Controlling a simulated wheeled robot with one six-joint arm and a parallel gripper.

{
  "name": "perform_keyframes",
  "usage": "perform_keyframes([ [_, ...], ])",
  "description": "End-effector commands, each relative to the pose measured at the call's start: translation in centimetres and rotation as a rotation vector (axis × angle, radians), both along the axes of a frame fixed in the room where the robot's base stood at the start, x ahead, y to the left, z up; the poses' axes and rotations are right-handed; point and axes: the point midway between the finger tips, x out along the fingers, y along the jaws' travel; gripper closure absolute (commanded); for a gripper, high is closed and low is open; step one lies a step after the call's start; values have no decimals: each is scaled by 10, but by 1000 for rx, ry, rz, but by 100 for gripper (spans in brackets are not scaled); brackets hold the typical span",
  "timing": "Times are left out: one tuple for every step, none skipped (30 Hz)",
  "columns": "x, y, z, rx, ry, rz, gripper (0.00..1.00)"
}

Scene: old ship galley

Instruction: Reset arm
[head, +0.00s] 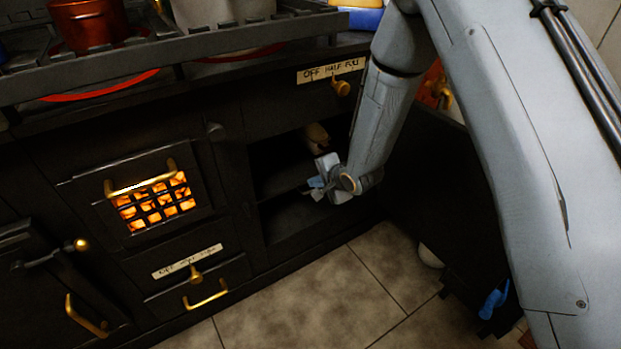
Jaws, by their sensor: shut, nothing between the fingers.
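My arm comes down from the top right of the head view. My gripper (312,188) is at the mouth of an open oven compartment (285,205) in the black stove. Its fingers are shut and empty, pointing left into the dark opening. A small pale brownish thing (317,136) shows inside the compartment, above and behind my gripper; I cannot tell what it is.
The dark open door (430,185) stands right of my gripper. A glowing firebox grate (155,203) is at left. A copper pot (88,25) and a pale pot (222,12) stand on the railed stovetop. Tiled floor (320,290) in front is largely clear.

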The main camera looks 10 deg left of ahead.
Motion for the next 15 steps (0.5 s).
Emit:
perform_keyframes([
  [-4,-4,8,-1,2,-1,100],
  [-6,-6,10,-1,2,-1,100],
  [-7,-8,14,-1,3,0,100],
  [-9,-9,16,-2,3,1,100],
  [-10,-11,17,-2,2,1,100],
  [-11,-12,20,-1,2,2,100],
  [-12,-13,21,-1,2,2,100],
  [-13,-14,22,-1,1,3,100],
  [-14,-15,23,-1,2,4,100],
  [-14,-15,23,-1,2,4,100],
  [-14,-16,23,-1,2,4,100],
  [-15,-16,24,-1,2,4,100],
  [-15,-16,23,-2,1,4,100],
  [-14,-17,24,-3,1,4,100],
  [-14,-18,25,-9,-2,5,100],
])
